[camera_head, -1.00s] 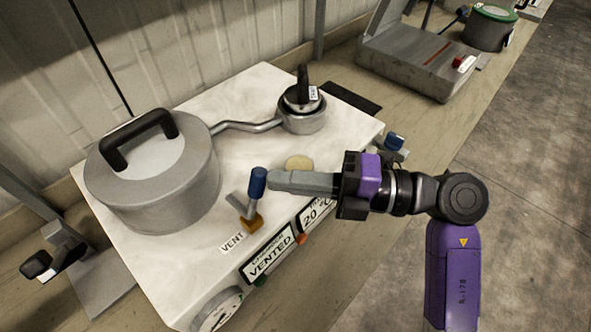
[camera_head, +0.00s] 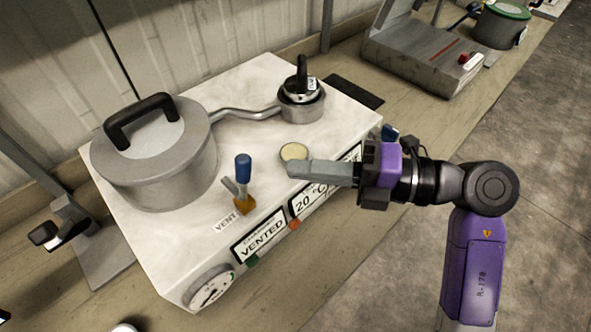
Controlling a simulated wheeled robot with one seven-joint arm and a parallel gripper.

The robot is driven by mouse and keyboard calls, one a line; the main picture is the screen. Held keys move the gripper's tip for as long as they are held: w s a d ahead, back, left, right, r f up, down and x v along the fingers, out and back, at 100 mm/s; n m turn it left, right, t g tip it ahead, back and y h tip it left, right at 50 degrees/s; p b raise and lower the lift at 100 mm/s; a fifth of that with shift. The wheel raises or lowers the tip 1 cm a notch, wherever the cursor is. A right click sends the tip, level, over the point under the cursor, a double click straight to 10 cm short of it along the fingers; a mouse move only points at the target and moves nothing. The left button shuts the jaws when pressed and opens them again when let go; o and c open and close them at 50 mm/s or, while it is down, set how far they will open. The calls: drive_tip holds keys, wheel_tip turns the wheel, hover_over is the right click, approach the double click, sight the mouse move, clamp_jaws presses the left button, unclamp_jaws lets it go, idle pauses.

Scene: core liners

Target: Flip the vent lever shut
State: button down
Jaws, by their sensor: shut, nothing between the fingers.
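The vent lever has a blue grip (camera_head: 243,166) and a brass-coloured base (camera_head: 244,205). It stands roughly upright on the white top of the machine, behind the VENT label (camera_head: 226,222). A grey metal piece leans beside its stem on the left. The panel (camera_head: 259,241) on the front face reads VENTED. My gripper (camera_head: 292,169) is shut and empty. Its fingers point left, with a gap between their tips and the blue grip. The tips overlap the edge of a pale round disc in the picture.
A lidded metal pot (camera_head: 155,165) stands on the left of the machine, joined by a pipe to a smaller capped vessel (camera_head: 301,100) behind. A 20 °C display (camera_head: 310,200) and a gauge (camera_head: 211,288) are on the front. Floor is clear at right.

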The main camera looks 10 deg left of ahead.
drive_tip(key=d+b, duration=0.1)
drive_tip(key=d, duration=0.7)
drive_tip(key=shift+s+d+r+b, duration=0.2)
drive_tip(key=shift+r+b, duration=0.15)
drive_tip(key=shift+b, duration=0.05)
